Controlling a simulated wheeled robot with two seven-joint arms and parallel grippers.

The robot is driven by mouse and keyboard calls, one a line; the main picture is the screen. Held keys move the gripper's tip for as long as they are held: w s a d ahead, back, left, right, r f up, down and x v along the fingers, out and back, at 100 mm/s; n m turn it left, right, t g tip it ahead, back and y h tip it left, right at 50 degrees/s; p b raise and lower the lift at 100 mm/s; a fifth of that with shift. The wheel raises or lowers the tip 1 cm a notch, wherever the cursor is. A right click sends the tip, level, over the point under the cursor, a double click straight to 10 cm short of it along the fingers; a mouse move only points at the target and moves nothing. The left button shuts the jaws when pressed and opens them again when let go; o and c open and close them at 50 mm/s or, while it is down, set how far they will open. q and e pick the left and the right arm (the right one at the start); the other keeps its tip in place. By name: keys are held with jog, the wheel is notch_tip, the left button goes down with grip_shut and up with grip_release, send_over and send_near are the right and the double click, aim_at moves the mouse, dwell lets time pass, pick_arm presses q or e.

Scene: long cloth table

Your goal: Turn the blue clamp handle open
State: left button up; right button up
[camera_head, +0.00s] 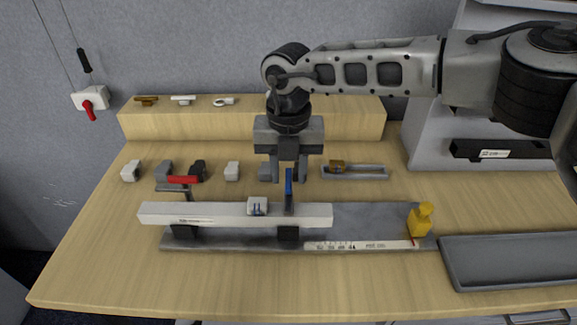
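The blue clamp handle (289,182) stands upright at the back of the white bar (205,213), right of its middle. My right gripper (287,178) comes down from above, directly over and around the blue handle as seen from here. Its two fingers are apart, one on each side of the handle. I cannot tell whether they touch it. A red clamp handle (184,180) lies level at the left of the bar. My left gripper is not in view.
Several small grey blocks stand behind the bar. A wooden step (350,118) runs along the back. A grey tray (510,262) lies at the right.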

grip_shut()
